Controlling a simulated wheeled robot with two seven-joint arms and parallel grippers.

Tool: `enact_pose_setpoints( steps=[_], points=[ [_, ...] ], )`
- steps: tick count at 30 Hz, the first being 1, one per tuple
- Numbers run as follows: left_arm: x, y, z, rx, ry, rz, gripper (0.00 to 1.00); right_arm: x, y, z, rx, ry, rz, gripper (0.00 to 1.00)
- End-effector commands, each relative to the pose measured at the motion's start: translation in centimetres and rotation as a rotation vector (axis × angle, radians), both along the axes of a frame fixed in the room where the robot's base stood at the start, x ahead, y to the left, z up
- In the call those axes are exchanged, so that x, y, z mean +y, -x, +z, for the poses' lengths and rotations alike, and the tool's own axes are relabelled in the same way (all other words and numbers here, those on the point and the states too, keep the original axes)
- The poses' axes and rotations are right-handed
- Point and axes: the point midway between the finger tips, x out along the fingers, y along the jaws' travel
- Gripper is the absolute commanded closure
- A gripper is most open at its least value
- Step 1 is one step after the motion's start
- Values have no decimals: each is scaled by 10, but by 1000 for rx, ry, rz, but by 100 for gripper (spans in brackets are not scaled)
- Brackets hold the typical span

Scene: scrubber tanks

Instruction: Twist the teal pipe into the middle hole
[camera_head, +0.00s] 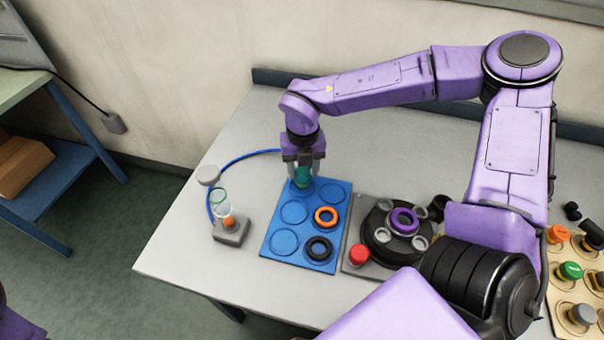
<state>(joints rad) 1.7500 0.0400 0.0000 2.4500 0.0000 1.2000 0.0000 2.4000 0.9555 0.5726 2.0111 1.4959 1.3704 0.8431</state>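A teal round piece (302,177), the only teal thing in view, is at the far left place of the blue board (265,250). My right gripper (303,175) points straight down over it, with one finger on each side. I cannot tell if the fingers press on it, or if it rests on the board. Its lower part is partly hidden. A dark round fixture (377,240) stands right of the board, with a purple ring (404,221) in its middle and several grey knobs around it. I cannot make out an empty middle hole. My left gripper is not in view.
The blue board also holds an orange ring (326,224) and a black ring (319,257). A red button (359,254) sits by the fixture. A grey stand (231,232) with clear rings and a blue hose is left. A beige tray (567,292) with knobs is far right.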

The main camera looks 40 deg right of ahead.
Motion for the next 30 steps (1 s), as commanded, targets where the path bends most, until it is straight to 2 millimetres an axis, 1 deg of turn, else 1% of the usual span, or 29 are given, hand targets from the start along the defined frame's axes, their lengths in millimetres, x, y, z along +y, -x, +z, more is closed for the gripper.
enact_pose_setpoints(
  steps=[1,2,3,4,5,11,30],
  points=[
    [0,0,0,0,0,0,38,0,0,0,0,0,1,62],
    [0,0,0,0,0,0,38,0,0,0,0,0,1,72],
    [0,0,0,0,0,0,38,0,0,0,0,0,1,85],
    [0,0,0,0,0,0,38,0,0,0,0,0,1,95],
    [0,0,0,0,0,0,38,0,0,0,0,0,1,100],
    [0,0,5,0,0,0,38,0,0,5,-1,0,1,100],
    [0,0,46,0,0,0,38,0,0,51,0,-1,0,100]
  ],
)
